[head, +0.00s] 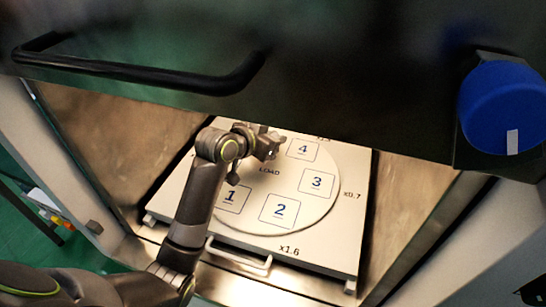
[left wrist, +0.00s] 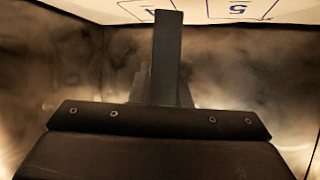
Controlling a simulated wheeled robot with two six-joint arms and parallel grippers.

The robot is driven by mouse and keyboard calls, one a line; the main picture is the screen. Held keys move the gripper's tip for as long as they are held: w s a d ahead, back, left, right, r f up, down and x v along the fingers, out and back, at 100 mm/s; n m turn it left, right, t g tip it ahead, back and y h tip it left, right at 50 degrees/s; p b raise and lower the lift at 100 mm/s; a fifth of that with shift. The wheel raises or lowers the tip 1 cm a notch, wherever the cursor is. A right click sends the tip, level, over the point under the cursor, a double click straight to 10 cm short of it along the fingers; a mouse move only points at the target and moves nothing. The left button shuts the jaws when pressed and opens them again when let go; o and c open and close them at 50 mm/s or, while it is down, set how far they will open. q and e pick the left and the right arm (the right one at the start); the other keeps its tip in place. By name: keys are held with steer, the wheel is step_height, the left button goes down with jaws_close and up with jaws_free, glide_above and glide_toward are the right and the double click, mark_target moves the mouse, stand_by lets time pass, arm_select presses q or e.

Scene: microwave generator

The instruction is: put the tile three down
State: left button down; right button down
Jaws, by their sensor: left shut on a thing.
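A white square marked 3 (head: 317,182) shows at the right of the round plate (head: 252,222) in the head view. I cannot tell whether it is a loose tile or a printed place. My left gripper (head: 270,145) is over the back part of the plate, left of the square marked 4 (head: 303,149). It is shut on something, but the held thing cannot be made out. In the left wrist view the dark fingers (left wrist: 166,60) stand together, and a square marked 5 (left wrist: 239,8) shows at the top edge. My right gripper is not in view.
Squares marked 1 (head: 230,198) and 2 (head: 279,209) lie at the plate's front. The pale tray (head: 345,240) sits inside the open chamber. A dark panel with a black handle (head: 140,70) and a blue knob (head: 503,105) hang above. A pale handle (head: 240,262) is in front.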

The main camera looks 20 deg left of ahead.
arm_select(q)
step_height(320, 180, down, 4)
steer(key=shift+f, duration=0.5)
steer(key=shift+f, duration=0.15)
steer(key=shift+f, duration=0.25)
steer(key=c, duration=1.4)
jaws_free()
steer(key=shift+o, duration=0.2)
